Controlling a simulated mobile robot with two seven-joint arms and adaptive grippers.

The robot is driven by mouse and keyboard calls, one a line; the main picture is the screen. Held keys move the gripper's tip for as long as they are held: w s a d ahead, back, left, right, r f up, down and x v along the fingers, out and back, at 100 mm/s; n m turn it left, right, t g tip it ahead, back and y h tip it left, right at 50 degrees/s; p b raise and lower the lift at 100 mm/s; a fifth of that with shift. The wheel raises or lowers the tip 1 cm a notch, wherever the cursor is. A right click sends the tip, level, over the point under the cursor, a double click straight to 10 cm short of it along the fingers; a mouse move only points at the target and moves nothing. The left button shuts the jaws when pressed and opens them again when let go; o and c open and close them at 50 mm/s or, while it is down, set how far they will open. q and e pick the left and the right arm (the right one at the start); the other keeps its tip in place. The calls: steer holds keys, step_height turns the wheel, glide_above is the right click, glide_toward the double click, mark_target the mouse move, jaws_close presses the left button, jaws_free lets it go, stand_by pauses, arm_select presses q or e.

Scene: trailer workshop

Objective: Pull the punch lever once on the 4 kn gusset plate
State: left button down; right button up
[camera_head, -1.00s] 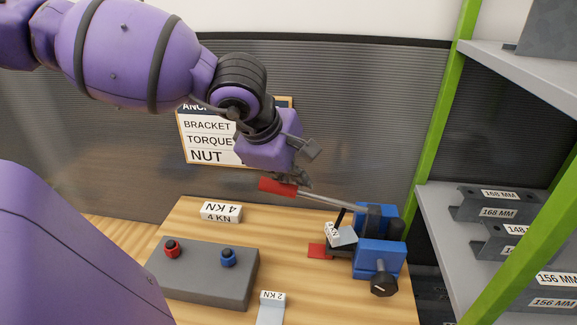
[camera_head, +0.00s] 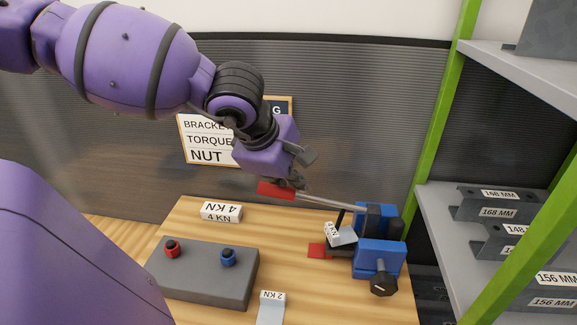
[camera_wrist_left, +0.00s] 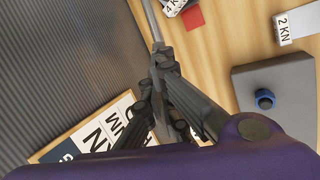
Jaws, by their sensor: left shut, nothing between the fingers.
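The blue punch press (camera_head: 378,258) stands at the right of the bench. Its lever rod (camera_head: 330,203) runs left to a red handle (camera_head: 272,189). A grey gusset plate with a 4 KN label (camera_head: 344,237) sits at the press, slightly tilted. My left gripper (camera_head: 298,184) is shut and empty, over the right end of the red handle. It appears to touch the lever there, but the exact contact is hidden. In the left wrist view the fingers (camera_wrist_left: 160,57) meet at the end of the visible rod (camera_wrist_left: 151,20). My right gripper is not in view.
A 4 KN label block (camera_head: 221,212), a 2 KN plate (camera_head: 270,310) and a grey box (camera_head: 205,285) with red and blue buttons are on the wooden bench. A green-posted shelf (camera_head: 440,215) with brackets stands right. A sign (camera_head: 205,157) hangs behind my left wrist.

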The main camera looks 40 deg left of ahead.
arm_select(q)
steer(key=shift+s+a+f, duration=0.15)
steer(key=shift+a+f, duration=0.1)
steer(key=shift+f, duration=0.35)
stand_by(0.4)
stand_by(0.5)
steer(key=shift+w+d+r, duration=0.2)
steer(key=shift+d+r, duration=0.1)
steer(key=shift+r, duration=0.4)
steer(key=shift+w+d+r, duration=0.15)
steer(key=shift+d+r, duration=0.1)
steer(key=shift+r, duration=0.45)
steer(key=shift+w+d+r+b, duration=0.2)
steer(key=shift+d+r+b, duration=0.1)
steer(key=shift+r, duration=0.55)
steer(key=shift+w+d+r+b, duration=0.2)
steer(key=shift+d+r, duration=0.15)
steer(key=shift+r, duration=0.45)
steer(key=shift+w+d+r+b, duration=0.2)
steer(key=shift+d+r+b, duration=0.1)
steer(key=shift+r, duration=0.55)
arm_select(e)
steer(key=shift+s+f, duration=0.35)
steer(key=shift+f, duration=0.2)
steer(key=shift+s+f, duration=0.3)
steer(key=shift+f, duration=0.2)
